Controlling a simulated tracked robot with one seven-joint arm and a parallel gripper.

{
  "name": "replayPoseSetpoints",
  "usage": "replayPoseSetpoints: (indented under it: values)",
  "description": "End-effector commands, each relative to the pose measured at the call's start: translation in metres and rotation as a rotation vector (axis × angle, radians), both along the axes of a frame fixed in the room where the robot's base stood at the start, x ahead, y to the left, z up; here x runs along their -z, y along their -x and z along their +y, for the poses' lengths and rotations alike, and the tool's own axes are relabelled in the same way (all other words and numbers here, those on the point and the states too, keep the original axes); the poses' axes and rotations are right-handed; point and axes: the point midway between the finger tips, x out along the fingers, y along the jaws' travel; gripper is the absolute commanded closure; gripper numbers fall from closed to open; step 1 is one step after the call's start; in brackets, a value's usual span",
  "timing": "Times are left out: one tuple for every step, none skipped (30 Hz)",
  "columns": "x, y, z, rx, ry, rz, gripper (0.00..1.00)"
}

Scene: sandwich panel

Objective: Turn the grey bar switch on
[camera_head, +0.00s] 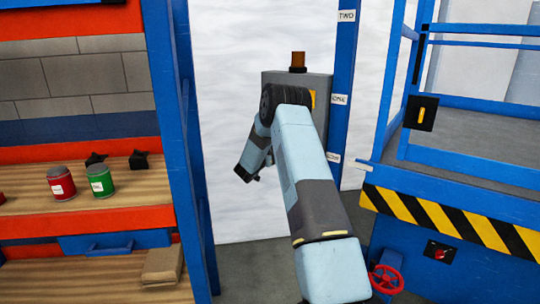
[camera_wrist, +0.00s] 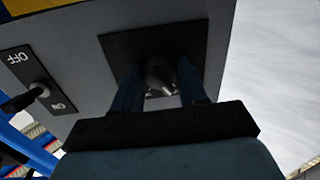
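In the wrist view, a dark square plate (camera_wrist: 190,42) is set on a grey panel, and a small grey switch part (camera_wrist: 159,76) stands out from its middle. My gripper (camera_wrist: 160,88) is in front of it, one dark blue finger on each side. Gaps seem to show between the fingers and the grey part, so the gripper looks open around it. Shadow hides the part's exact shape and angle. In the head view, the grey panel box (camera_head: 322,88) is mostly behind my arm, and the switch and fingertips cannot be made out.
A small toggle switch (camera_wrist: 40,91) on a plate marked OFF and ON sits left of the fingers, upside down in the wrist view. An amber lamp (camera_head: 298,60) tops the box. A blue post (camera_head: 342,90) stands beside it. Shelves with cans flank the left, a blue lift the right.

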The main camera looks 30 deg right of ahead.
Motion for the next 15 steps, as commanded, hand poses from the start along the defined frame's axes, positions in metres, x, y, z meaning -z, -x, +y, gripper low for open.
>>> replayPoseSetpoints:
  values:
    - [0.0,-0.001,0.001,-0.002,-0.001,-0.001,0.68]
    - [0.0,-0.001,0.001,-0.003,-0.001,-0.001,0.7]
    - [0.0,-0.001,0.001,-0.003,-0.001,-0.001,0.74]
    - [-0.001,-0.001,0.001,-0.003,-0.001,-0.001,0.77]
    - [-0.001,-0.001,0.002,-0.004,-0.001,-0.001,0.8]
    - [-0.001,-0.001,0.002,-0.004,-0.001,-0.001,0.84]
    - [-0.001,-0.001,0.002,-0.004,-0.001,-0.001,0.87]
    - [-0.001,-0.002,0.002,-0.005,0.0,-0.001,0.9]
    - [-0.001,-0.002,0.014,-0.006,-0.001,-0.001,0.92]
    - [-0.001,-0.002,0.01,-0.005,0.0,-0.002,0.92]
    - [-0.001,-0.002,0.009,-0.007,-0.001,-0.003,0.92]
    - [-0.001,-0.003,0.009,-0.008,-0.002,-0.004,0.92]
    - [-0.001,-0.003,0.008,-0.009,-0.004,-0.007,0.92]
    - [-0.001,-0.003,0.008,-0.01,-0.006,-0.01,0.92]
    - [-0.001,-0.003,0.008,-0.011,-0.009,-0.017,0.92]
